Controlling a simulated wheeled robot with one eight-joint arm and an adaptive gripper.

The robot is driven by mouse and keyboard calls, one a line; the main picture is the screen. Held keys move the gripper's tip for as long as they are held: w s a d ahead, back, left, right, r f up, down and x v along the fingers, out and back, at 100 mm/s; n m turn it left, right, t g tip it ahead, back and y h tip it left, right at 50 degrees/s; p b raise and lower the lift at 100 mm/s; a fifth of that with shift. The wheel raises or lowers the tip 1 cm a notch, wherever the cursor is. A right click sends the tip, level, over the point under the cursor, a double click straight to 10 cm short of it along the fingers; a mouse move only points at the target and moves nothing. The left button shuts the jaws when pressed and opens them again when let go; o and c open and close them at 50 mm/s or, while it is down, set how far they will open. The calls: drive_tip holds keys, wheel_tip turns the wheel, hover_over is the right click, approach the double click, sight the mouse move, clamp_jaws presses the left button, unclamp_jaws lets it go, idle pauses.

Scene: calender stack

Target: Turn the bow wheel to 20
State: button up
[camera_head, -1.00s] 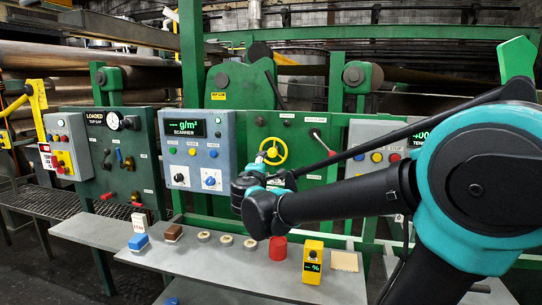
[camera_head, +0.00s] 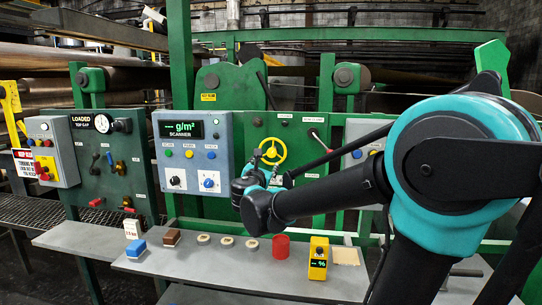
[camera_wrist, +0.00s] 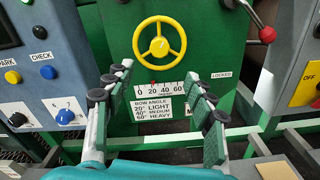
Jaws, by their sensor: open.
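The yellow three-spoked bow wheel (camera_head: 272,151) is on a green panel, partly behind my arm in the head view. In the wrist view the bow wheel (camera_wrist: 159,39) shows whole at the top middle. Below it is a white scale (camera_wrist: 160,87) marked 0, 20, 40, 60, with a small red pointer (camera_wrist: 153,83) between 0 and 20. A bow angle label (camera_wrist: 153,109) lists light, medium and heavy. My gripper (camera_wrist: 162,92) is open and empty, its fingers on either side of the scale in view, below the wheel and apart from it.
A lever with a red knob (camera_wrist: 267,34) is right of the wheel, near a "LOCKED" label (camera_wrist: 222,75). The scanner box (camera_head: 192,152) stands left. A grey shelf (camera_head: 215,270) below holds a red cylinder (camera_head: 281,247), a yellow meter (camera_head: 318,259) and small blocks.

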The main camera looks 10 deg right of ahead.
sight(272, 154)
drive_tip(key=x, duration=1.3)
drive_tip(key=shift+w+d, duration=0.1)
drive_tip(key=shift+w, duration=0.1)
drive_tip(key=shift+c, duration=0.5)
drive_tip(key=c, duration=1.1)
drive_tip(key=shift+o, duration=0.2)
drive_tip(key=shift+f+m, duration=0.1)
drive_tip(key=shift+m, duration=0.3)
drive_tip(key=m, duration=0.4)
drive_tip(key=shift+m, duration=0.3)
drive_tip(key=m, duration=0.5)
drive_tip(key=shift+m, duration=0.4)
